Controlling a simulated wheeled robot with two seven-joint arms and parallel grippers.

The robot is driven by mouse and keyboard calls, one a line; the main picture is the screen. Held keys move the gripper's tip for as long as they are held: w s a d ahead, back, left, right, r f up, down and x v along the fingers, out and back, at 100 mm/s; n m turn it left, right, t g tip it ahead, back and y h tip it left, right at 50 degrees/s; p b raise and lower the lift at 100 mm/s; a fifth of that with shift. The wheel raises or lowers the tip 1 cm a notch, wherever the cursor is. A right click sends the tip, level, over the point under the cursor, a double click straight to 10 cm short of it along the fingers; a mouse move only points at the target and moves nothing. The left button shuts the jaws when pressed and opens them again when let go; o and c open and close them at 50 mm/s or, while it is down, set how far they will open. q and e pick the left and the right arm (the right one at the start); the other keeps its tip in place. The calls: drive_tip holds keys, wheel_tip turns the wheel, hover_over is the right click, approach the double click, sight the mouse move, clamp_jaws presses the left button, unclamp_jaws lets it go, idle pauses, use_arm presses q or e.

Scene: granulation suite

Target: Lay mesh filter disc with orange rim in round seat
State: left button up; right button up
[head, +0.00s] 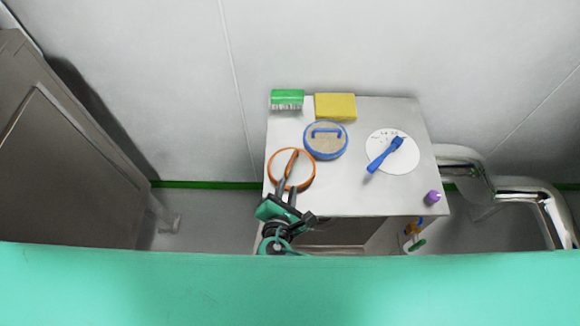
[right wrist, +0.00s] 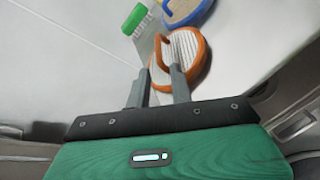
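The mesh filter disc with an orange rim (head: 309,179) lies at the left front of the metal table. An upright orange handle (head: 291,163) crosses it. It also shows in the right wrist view, with a pale ribbed face (right wrist: 187,46). My right gripper (head: 288,187) reaches over the disc's near edge. In the right wrist view its fingers (right wrist: 160,68) are apart, with the end of the handle between or just beyond their tips; contact cannot be told. A similar disc with a blue rim (head: 325,154) lies just behind. I cannot make out a round seat for certain. My left gripper is not in view.
On the table (head: 350,195) are a green brush (head: 287,98), a yellow sponge (head: 335,106), a white round sheet (head: 405,160) with a blue tool (head: 384,157) on it, and a purple item (head: 433,197) near the right corner. The table's front middle is clear. Metal pipes (head: 520,190) stand right.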

sight(291, 164)
drive_tip(key=p+x, duration=0.1)
drive_tip(key=x, duration=0.5)
drive_tip(key=shift+w, duration=0.35)
drive_tip(key=shift+w+d+f+p, duration=0.1)
drive_tip(key=shift+w+p, duration=0.2)
drive_tip(key=shift+w, duration=0.3)
drive_tip(key=p+x, duration=0.1)
drive_tip(key=x, duration=0.3)
drive_tip(key=shift+f, duration=0.2)
clamp_jaws()
